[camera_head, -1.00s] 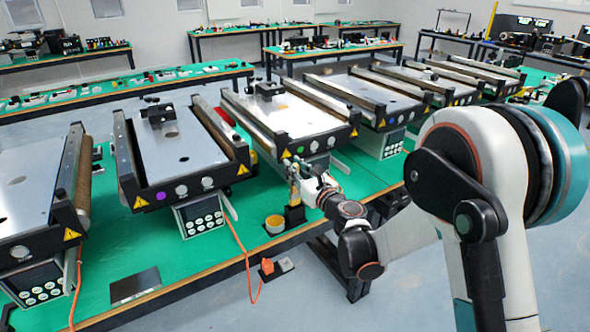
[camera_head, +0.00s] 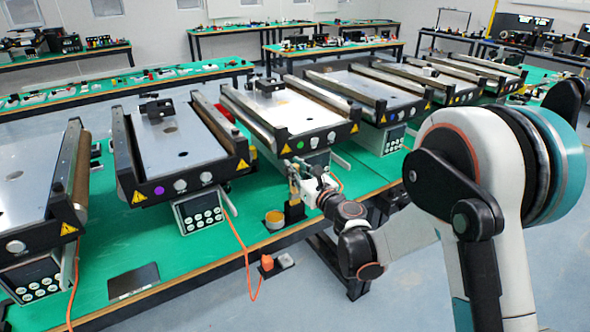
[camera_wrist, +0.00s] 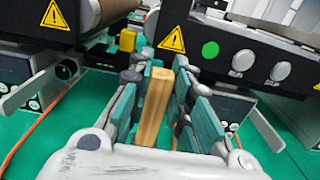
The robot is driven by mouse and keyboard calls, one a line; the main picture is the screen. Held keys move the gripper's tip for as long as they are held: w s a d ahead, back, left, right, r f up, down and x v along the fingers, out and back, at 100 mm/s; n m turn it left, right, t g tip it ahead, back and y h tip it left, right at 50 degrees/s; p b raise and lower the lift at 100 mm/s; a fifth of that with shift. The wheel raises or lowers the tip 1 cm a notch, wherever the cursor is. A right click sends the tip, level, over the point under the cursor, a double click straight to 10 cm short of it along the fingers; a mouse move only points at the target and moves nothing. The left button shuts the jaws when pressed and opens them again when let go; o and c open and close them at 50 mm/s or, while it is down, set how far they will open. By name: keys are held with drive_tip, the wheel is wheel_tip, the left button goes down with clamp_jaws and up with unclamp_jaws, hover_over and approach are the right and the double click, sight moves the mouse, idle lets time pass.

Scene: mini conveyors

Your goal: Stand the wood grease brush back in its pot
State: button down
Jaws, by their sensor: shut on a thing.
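My gripper (camera_head: 300,183) is at the table's front edge, below the conveyor marked with a green dot. It is shut on the wood grease brush; the brush's pale wooden handle (camera_wrist: 154,108) stands between the teal finger pads in the wrist view. In the head view the brush (camera_head: 293,187) is a thin upright tan shape at the fingertips. A small dark pot (camera_head: 295,213) stands directly below it. I cannot tell whether the brush's lower end is inside the pot or just above it. The bristles are hidden.
A round yellowish dish (camera_head: 274,219) stands just left of the dark pot. Conveyors with control boxes (camera_head: 202,210) line the bench behind. An orange cable (camera_head: 243,245) hangs over the front edge. Green bench top (camera_head: 150,240) is free to the left.

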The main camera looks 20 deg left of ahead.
drive_tip(key=shift+f+b, duration=0.6)
drive_tip(key=shift+f, duration=0.45)
drive_tip(key=c, duration=1.4)
unclamp_jaws()
drive_tip(key=shift+o, duration=0.6)
drive_tip(key=o, duration=0.4)
drive_tip(key=shift+o, duration=0.2)
drive_tip(key=shift+r, duration=0.1)
drive_tip(key=shift+r+p, duration=2.25)
drive_tip(key=shift+r, duration=1.75)
